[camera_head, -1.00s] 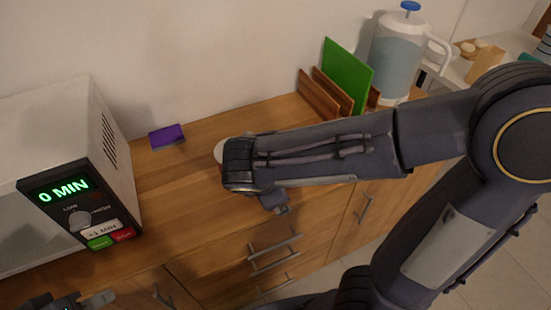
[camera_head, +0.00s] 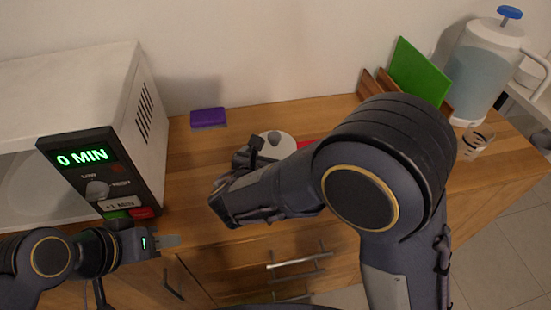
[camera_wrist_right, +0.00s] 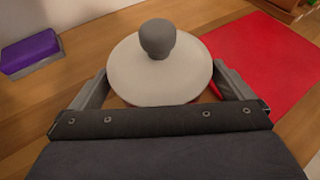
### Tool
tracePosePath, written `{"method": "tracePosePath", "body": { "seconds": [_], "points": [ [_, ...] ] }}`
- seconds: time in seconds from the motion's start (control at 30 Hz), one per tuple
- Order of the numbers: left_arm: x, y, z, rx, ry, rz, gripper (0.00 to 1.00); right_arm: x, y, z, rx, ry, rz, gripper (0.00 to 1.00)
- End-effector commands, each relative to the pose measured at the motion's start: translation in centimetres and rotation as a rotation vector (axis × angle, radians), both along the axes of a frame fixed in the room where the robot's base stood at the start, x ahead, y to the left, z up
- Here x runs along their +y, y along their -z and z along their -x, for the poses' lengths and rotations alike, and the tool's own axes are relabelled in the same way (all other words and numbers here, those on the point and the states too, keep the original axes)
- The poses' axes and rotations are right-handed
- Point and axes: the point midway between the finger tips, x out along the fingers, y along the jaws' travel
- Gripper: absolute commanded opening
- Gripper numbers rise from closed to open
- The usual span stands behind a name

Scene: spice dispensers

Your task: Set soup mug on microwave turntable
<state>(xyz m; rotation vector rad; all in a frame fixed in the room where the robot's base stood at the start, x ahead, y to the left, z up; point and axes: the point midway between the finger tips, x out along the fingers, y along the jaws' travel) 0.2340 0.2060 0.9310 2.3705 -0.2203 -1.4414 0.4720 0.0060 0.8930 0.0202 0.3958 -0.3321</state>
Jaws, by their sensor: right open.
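A round white top with a grey knob, which looks like the lidded soup mug (camera_wrist_right: 125,72), lies between the two fingers of my open right gripper (camera_wrist_right: 162,84) in the right wrist view. The fingers flank it; contact cannot be told. In the head view the mug (camera_head: 284,146) is on the counter, partly hidden by my right arm and its gripper (camera_head: 250,155). The microwave (camera_head: 105,135) stands at the left, its display reading 0 MIN. The turntable is not visible. My left gripper (camera_head: 165,242) is in front of the microwave's control panel; its jaw state is unclear.
A purple sponge-like block (camera_head: 208,117) lies on the wooden counter (camera_head: 190,150) between microwave and mug. A red mat (camera_wrist_right: 262,62) lies right of the mug. A green board (camera_head: 418,70) in a wooden rack and a large pitcher (camera_head: 480,65) stand at the back right.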

Motion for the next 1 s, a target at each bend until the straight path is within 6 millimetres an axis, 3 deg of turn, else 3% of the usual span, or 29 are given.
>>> {"method": "tracePosePath", "body": {
  "seconds": [0.13,0.37,0.77,1.0],
  "points": [
    [-0.01,0.01,0.0,0.0,0.0,0.0,0.36,-0.47,0.5,-1.26,-0.001,0.002,-0.001,1.0],
    [-0.01,0.02,0.0,0.0,0.0,0.0,0.36,-0.51,0.56,-1.4,-0.001,0.0,-0.002,1.0],
    [0.0,0.0,0.0,0.0,0.0,0.0,0.36,-0.48,0.42,-1.4,-0.003,0.001,-0.003,0.49],
    [0.0,-0.02,0.0,0.0,0.0,0.0,0.36,-0.47,0.33,-1.4,-0.003,0.001,-0.003,0.47]
  ]
}}
